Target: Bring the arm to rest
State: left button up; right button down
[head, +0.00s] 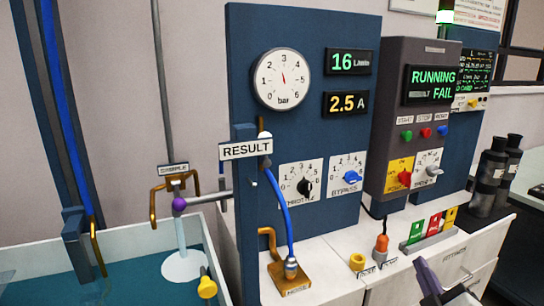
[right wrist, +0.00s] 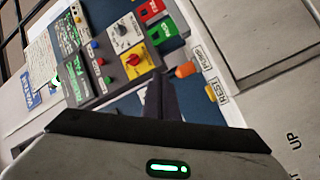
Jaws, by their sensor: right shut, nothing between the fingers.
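My right gripper (head: 426,270) comes in at the bottom right of the head view, in front of the white bench and below the colored tags. In the right wrist view its dark fingers (right wrist: 160,97) are together with nothing between them. They point toward the control box and touch nothing that I can make out. My left gripper is not in view. The control box display (head: 433,85) reads RUNNING and FAIL. The panel (head: 240,60) carries a bar gauge (head: 281,79), a 16 L/min readout (head: 348,62) and a 2.5 A readout (head: 346,103).
A blue hose (head: 283,215) runs down to a bronze base (head: 290,284) on the bench. An orange plug (head: 381,243) and a yellow ring (head: 357,262) stand near my right gripper. Green, red and yellow tags (head: 433,224) sit in a rack. A water tank (head: 130,275) lies left.

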jog(key=s+a+f+m+g+y, duration=0.25)
jog(key=s+a+f, duration=0.25)
jog(key=s+f, duration=0.4)
jog(key=s+a+f+m+g+y, duration=0.1)
jog(key=s+a+f+g, duration=0.4)
jog(key=f, duration=0.7)
jog(key=s+a+f+m+g+y, duration=0.1)
jog(key=s+a+f, duration=0.2)
jog(key=s, duration=0.5)
jog(key=s+a+f+m+g, duration=0.1)
jog(key=s+a+f+m, duration=0.1)
jog(key=s+f, duration=0.3)
jog(key=s+a, duration=0.1)
jog(key=s, duration=0.2)
jog(key=shift+s+a+f+y, duration=0.15)
jog(key=shift+a+f+y, duration=0.1)
jog(key=shift+f+y, duration=0.1)
